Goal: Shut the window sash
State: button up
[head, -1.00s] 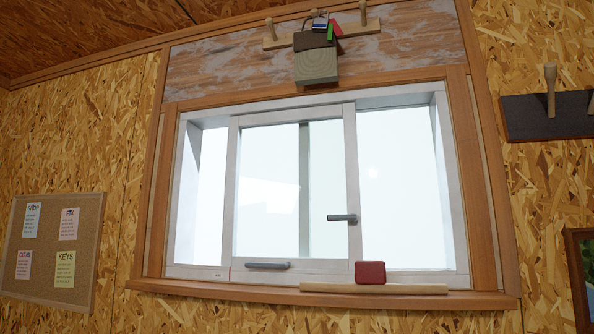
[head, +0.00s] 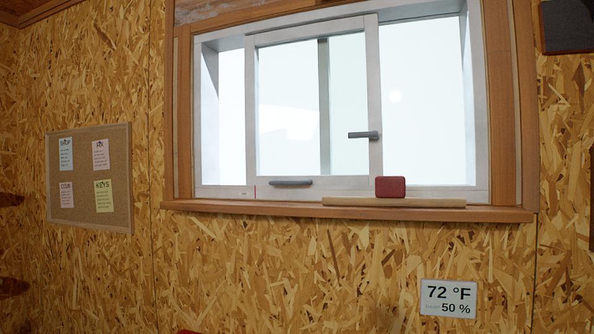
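The window sash (head: 262,110) is a white-framed pane standing in the middle of the white window frame (head: 482,110). Openings show on both its left and right sides. A grey lever handle (head: 364,135) is on its right stile, and a grey bar pull (head: 291,182) is on its bottom rail. A wooden stick (head: 394,202) lies along the sill at the right, with a red block (head: 390,187) just behind or on it; I cannot tell which. My gripper is not in the head view.
A wooden sill (head: 240,208) juts out under the window. A cork board (head: 126,190) with notes hangs at the left, and a white temperature display (head: 448,298) is on the wall below right. A dark board (head: 565,27) is at the upper right.

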aim_at(369, 24)
jog(key=z, duration=0.05)
jog(key=k, duration=0.55)
jog(key=u, duration=0.75)
jog(key=i, duration=2.65)
jog(key=z, duration=0.65)
